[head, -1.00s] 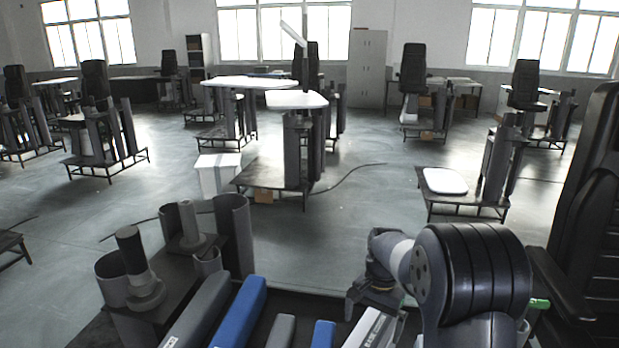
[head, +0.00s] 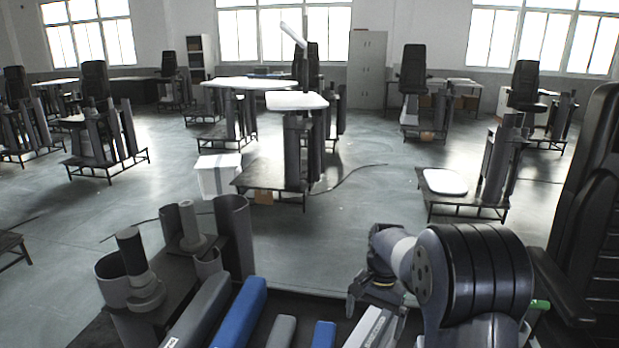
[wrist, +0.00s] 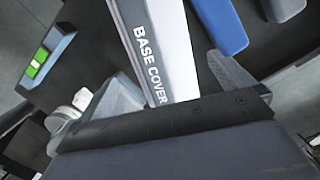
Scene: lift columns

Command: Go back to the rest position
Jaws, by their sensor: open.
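My gripper (head: 376,308) is at the lower middle of the head view, in front of my arm's large dark joint. In the wrist view its two grey fingers (wrist: 176,88) stand wide apart and are open. A pale bar lettered "BASE COVER" (wrist: 160,50) runs between and beyond the fingers there. It also shows in the head view (head: 372,328), just below the gripper. I cannot tell how much height separates the fingers from the bar.
Blue bars (head: 240,312) and grey bars lie left of the gripper. Upright cylinders (head: 232,235) stand on a dark platform further left. A black seat (head: 592,210) rises close on the right. Lift columns (head: 297,150) with tables stand beyond open grey floor.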

